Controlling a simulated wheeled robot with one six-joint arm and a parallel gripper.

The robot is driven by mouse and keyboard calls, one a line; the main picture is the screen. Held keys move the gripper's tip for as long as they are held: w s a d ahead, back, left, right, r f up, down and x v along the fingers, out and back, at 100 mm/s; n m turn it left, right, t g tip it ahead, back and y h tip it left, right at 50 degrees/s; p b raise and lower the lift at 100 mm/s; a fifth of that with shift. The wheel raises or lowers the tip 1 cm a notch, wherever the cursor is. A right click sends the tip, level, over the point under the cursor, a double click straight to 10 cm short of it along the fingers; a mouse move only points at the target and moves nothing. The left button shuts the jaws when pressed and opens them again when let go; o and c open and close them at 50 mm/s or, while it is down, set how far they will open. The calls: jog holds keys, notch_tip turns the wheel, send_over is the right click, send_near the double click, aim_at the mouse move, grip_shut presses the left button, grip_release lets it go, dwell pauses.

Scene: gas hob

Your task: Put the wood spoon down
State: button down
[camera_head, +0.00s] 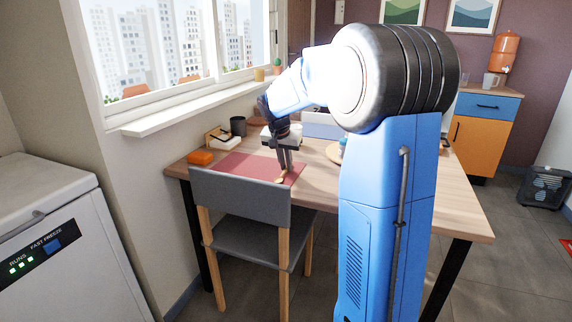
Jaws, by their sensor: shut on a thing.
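The wood spoon (281,178) shows as a small tan shape just below my gripper's fingers, low over or on the red placemat (240,167). My gripper (285,166) points down above the right part of the placemat and is shut on the spoon. Most of the spoon's length is hidden or too small to make out. I cannot tell whether the spoon touches the mat. The wooden table (455,213) carries the mat and stands under the window.
A grey chair (240,197) stands at the table's near side. An orange block (200,157), a dark cup (238,126) and a small wooden holder (217,136) stand at the table's left and back. A white freezer (45,205) is at the left. My blue arm hides the table's middle right.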

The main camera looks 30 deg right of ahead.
aim_at(282, 174)
jog(key=shift+s+f, duration=0.1)
jog(key=shift+f, duration=0.3)
jog(key=c, duration=1.9)
grip_release()
jog(key=shift+o, duration=0.4)
jog(key=shift+f, duration=0.15)
jog(key=shift+r, duration=0.4)
jog(key=v, duration=1.1)
jog(key=s+a+n, duration=0.2)
jog(key=s+a, duration=0.4)
jog(key=s, duration=0.3)
jog(key=s+a+f+n+y, duration=0.1)
jog(key=s+a+f+n, duration=0.1)
jog(key=s, duration=0.7)
jog(key=s+a+f+n+t+y, duration=0.1)
jog(key=s+a+f+n, duration=0.2)
jog(key=s, duration=0.6)
jog(key=s+a+f+n+t+y, duration=0.1)
jog(key=s+a+f+n, duration=0.2)
jog(key=s+a+f, duration=0.2)
jog(key=s+f, duration=0.3)
jog(key=s, duration=0.1)
jog(key=shift+a, duration=0.25)
jog(key=shift+r, duration=0.1)
